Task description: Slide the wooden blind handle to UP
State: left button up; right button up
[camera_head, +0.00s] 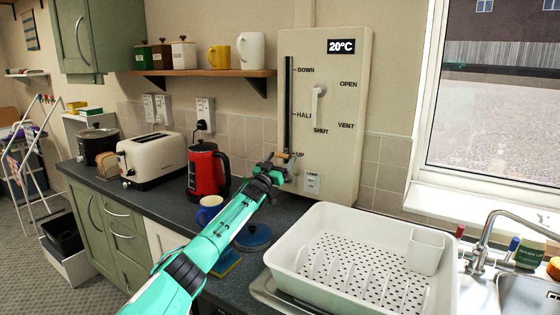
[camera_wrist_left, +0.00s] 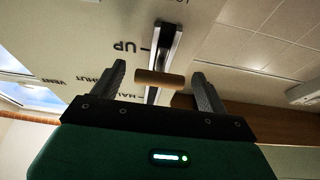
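The wooden blind handle (camera_head: 282,155) sits on a dark vertical slot (camera_head: 289,95) at the left edge of a cream wall panel (camera_head: 340,170). In the head view it appears near the UP mark, at the slot's low end. My left gripper (camera_head: 277,165) is at the handle and partly hides it. In the left wrist view, the handle (camera_wrist_left: 160,78) lies between the two spread fingers of the gripper (camera_wrist_left: 158,70), with a gap on each side. The UP label (camera_wrist_left: 125,47) shows beside the slot there. My right gripper is not in view.
A white dish rack (camera_head: 300,255) stands right of my left arm. A red kettle (camera_head: 203,172), a toaster (camera_head: 152,160) and a blue mug (camera_head: 208,209) stand left of it. A lever (camera_head: 317,98) sits on the panel, right of the slot. A shelf (camera_head: 205,73) holds mugs and canisters.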

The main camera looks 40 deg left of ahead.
pick_arm(q)
jog(key=shift+s+r, duration=0.1)
jog(key=s+d+p, duration=0.3)
jog(key=s+p, duration=0.5)
jog(key=s, duration=0.4)
jog(key=shift+s+f+p, duration=0.3)
jog(key=shift+p, duration=0.05)
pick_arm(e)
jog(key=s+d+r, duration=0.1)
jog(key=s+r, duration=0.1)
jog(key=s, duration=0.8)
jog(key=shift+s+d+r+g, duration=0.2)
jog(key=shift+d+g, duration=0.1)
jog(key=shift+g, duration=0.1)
